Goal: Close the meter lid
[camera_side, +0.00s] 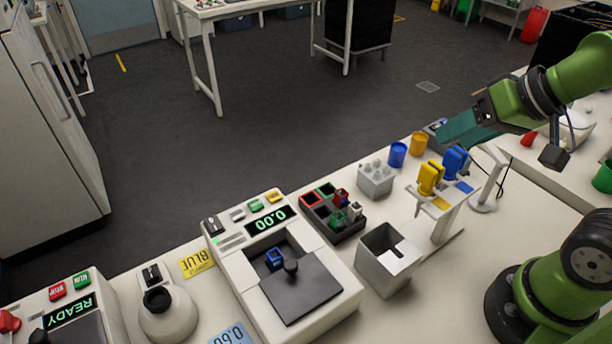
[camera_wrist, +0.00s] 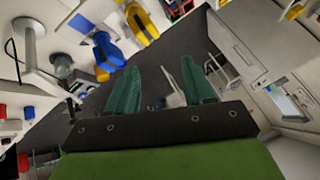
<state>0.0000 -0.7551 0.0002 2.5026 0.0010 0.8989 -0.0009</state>
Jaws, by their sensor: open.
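The white meter (camera_side: 238,271) stands on the bench in the side view, its display reading 0.00. Its dark grey sliding lid (camera_side: 303,293) with a black knob (camera_side: 290,267) lies toward the near side of the meter top. The well beyond the lid is uncovered, and a small blue cuvette (camera_side: 274,258) sits in it. My gripper (camera_side: 458,132) is up at the right, beyond the pipette stand and far from the lid. In the wrist view my gripper (camera_wrist: 162,72) has its two teal fingers apart with nothing between them. The lid is not in the wrist view.
A stand with yellow (camera_side: 430,177) and blue (camera_side: 455,160) pipettes is near my gripper. Between it and the meter are a white open bin (camera_side: 385,270) and a dark rack (camera_side: 345,233) of coloured cuvettes. A READY device (camera_side: 72,308) stands at left.

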